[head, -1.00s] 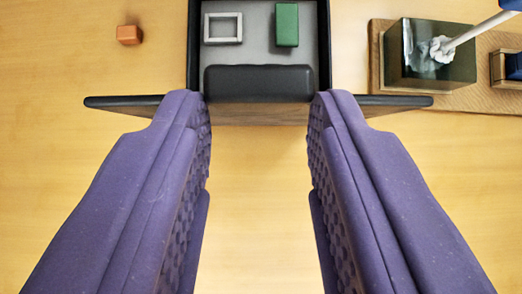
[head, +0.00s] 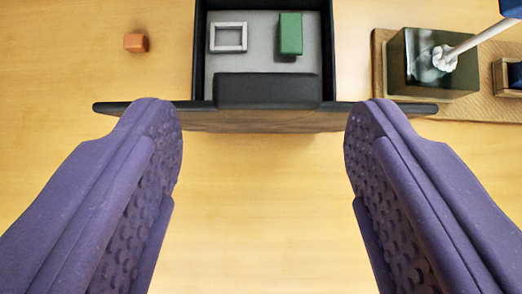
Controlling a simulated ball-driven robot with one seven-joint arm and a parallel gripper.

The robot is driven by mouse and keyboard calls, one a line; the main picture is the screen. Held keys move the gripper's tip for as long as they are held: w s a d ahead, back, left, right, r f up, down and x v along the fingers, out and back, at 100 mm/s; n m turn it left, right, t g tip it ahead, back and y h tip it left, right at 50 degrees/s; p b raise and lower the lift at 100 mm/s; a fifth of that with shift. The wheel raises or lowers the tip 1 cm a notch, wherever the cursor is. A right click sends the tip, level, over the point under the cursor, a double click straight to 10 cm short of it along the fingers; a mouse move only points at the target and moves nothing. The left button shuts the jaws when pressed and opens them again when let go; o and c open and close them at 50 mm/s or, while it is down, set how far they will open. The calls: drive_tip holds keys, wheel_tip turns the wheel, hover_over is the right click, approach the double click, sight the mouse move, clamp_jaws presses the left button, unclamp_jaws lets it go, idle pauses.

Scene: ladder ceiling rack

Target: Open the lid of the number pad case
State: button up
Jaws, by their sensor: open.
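No number pad case or lid can be made out for sure in the head view. My gripper (head: 263,110) is open and empty. Its two purple, bumpy fingers stand wide apart. In the picture, their tips overlap the wide dark front (head: 185,108) of a pulled-out drawer, one either side of its black handle (head: 267,90). The handle appears between the tips, and no contact with it shows.
The drawer's grey floor (head: 265,58) bears a grey square frame (head: 228,50) and a green block (head: 291,34). An orange block (head: 136,42) lies left. Right, a dark green box (head: 405,75) with a white-tipped rod (head: 480,38) stands on a wooden board (head: 460,108).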

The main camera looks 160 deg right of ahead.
drive_tip(key=v, duration=0.7)
drive_tip(key=shift+w+r+b, duration=0.2)
drive_tip(key=shift+w+b, duration=0.05)
drive_tip(key=shift+b, duration=0.1)
